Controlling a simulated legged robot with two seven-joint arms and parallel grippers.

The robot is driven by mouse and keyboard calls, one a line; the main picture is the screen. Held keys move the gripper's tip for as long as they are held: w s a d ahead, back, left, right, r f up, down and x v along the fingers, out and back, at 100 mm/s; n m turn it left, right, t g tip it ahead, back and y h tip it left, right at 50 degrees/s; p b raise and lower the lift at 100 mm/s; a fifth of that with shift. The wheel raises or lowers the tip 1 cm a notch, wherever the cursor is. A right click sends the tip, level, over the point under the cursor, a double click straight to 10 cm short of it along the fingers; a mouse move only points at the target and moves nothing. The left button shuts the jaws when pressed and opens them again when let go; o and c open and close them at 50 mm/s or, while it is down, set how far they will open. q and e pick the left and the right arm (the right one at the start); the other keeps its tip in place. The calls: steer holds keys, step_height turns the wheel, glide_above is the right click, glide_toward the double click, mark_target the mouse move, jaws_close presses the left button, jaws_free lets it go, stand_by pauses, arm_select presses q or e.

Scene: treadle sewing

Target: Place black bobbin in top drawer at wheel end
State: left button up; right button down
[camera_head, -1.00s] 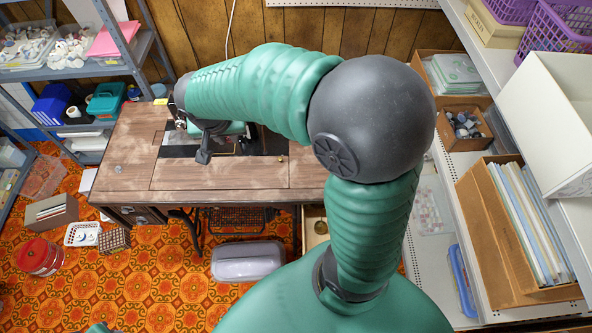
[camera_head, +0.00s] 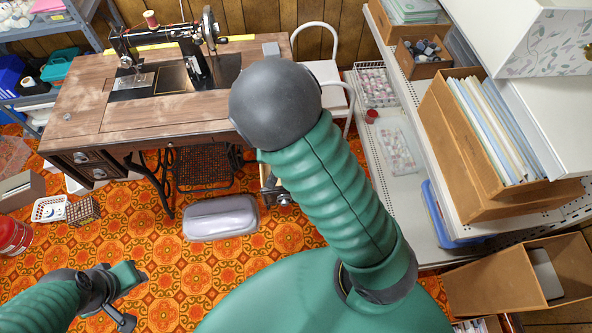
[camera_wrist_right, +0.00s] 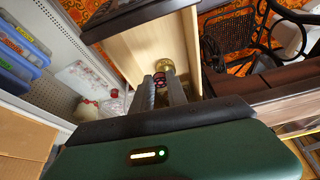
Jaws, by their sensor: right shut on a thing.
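The treadle sewing machine (camera_head: 160,45) stands on its wooden table, with its handwheel (camera_head: 210,28) at the right end. An open, pale wooden drawer (camera_wrist_right: 128,60) fills the middle of the right wrist view. My right gripper (camera_wrist_right: 168,92) reaches over this drawer, shut on a small dark bobbin (camera_wrist_right: 160,79) with reddish tones at its fingertips. A round brass-coloured thing (camera_wrist_right: 165,65) lies in the drawer just beyond the tips. In the head view my right forearm and gripper are largely hidden. My left gripper (camera_head: 128,298) is low at the left; its jaw opening is unclear.
A white chair (camera_head: 322,70) stands right of the table. The white shelf (camera_head: 400,185) with boxes and folders runs along the right. A grey lidded case (camera_head: 220,217) lies on the orange floor. The treadle ironwork (camera_wrist_right: 245,35) is near the drawer.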

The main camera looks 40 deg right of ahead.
steer(key=f, duration=0.2)
steer(key=f+b, duration=0.1)
steer(key=f, duration=0.2)
steer(key=f+b, duration=0.1)
steer(key=f, duration=0.2)
steer(key=shift+w+a, duration=0.1)
steer(key=shift+a, duration=0.2)
steer(key=shift+f, duration=0.4)
steer(key=shift+w+d, duration=0.1)
steer(key=c, duration=1.3)
jaws_free()
